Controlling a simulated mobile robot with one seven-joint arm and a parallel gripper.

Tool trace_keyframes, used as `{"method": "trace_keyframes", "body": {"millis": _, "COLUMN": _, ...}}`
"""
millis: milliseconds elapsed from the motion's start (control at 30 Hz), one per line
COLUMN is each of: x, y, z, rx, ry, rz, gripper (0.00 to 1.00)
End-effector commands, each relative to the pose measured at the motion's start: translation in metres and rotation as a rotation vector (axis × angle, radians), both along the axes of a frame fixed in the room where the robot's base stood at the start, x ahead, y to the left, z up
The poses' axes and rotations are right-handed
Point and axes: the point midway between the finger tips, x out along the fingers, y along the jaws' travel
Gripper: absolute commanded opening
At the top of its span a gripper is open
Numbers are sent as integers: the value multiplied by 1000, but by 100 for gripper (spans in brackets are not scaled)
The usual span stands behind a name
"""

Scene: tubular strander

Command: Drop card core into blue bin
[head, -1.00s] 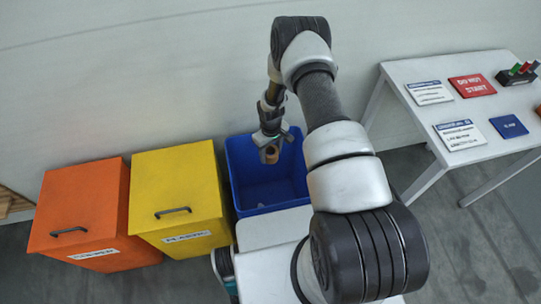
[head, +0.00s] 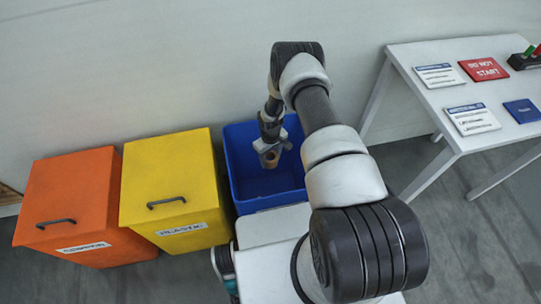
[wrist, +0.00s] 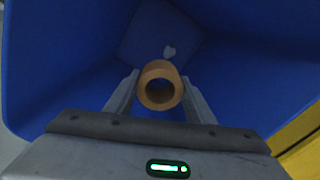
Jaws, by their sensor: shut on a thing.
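The card core (wrist: 160,72) is a short brown tube with a hollow middle. In the wrist view it sits between the two fingers of my gripper (wrist: 160,92), which is shut on it. Behind it are the blue walls and floor of the blue bin (wrist: 60,70). In the head view my gripper (head: 270,156) hangs over the open blue bin (head: 236,165) and points down, with the brown core (head: 270,160) at its tip.
A yellow lidded bin (head: 170,185) stands left of the blue bin, and an orange lidded bin (head: 70,200) left of that. A white table (head: 430,105) with cards and signs stands at the right. A wall is close behind the bins.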

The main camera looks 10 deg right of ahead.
Motion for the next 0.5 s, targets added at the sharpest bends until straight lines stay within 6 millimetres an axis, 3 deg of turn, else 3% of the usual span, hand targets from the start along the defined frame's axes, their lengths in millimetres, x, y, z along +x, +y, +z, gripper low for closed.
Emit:
{"method": "trace_keyframes", "body": {"millis": 33, "x": 0, "y": 0, "z": -13, "rx": 0, "ry": 0, "rz": 0, "gripper": 26}}
{"method": "trace_keyframes", "body": {"millis": 500, "x": 0, "y": 0, "z": -84, "rx": 0, "ry": 0, "rz": 0, "gripper": 26}}
